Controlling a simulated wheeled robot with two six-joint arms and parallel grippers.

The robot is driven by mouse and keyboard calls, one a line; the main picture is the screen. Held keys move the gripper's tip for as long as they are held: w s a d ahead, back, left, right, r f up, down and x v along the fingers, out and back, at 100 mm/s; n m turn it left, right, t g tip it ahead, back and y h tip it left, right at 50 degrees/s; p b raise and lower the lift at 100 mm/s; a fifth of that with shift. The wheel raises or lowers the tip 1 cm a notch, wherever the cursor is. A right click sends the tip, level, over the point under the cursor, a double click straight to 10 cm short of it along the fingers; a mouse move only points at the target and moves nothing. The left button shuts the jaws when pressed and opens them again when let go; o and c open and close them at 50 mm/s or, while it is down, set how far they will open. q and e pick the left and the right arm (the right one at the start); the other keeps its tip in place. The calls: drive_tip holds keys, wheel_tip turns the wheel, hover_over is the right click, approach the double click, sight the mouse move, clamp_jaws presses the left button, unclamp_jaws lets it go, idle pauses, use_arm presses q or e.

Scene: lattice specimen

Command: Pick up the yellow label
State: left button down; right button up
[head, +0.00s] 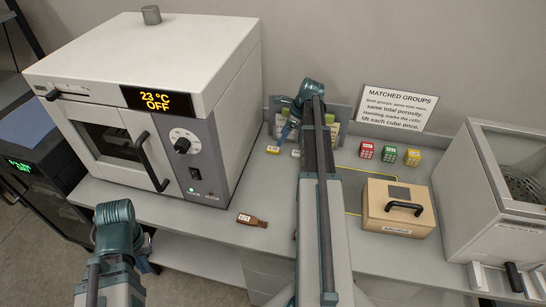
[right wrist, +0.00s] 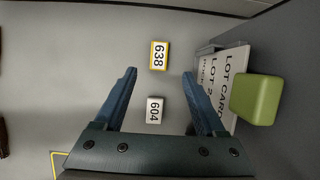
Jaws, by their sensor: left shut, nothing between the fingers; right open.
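The yellow label (right wrist: 159,55), a small tag with a yellow border and the number 638, lies on the grey bench. It also shows in the head view (head: 272,150), left of my right arm. My right gripper (right wrist: 158,74) is open and empty above the bench, with the yellow label just beyond its fingertips, near the middle of the gap. A white label (right wrist: 154,110) marked 604 lies between the fingers in the picture. My left gripper (head: 147,262) is low at the left in the head view, shut and empty, partly hidden by its own arm.
A lot card (right wrist: 225,85) and a green block (right wrist: 257,99) stand close to the right finger. The oven (head: 150,100) is left of the labels. A brown tag (head: 252,220) lies near the front edge. Cubes (head: 389,154) and a tan box (head: 398,208) are at right.

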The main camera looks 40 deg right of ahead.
sight(273, 149)
drive_tip(key=shift+b+x, duration=2.8)
drive_tip(key=shift+x, duration=0.85)
drive_tip(key=shift+a+r, duration=0.1)
drive_tip(key=shift+a, duration=0.05)
clamp_jaws()
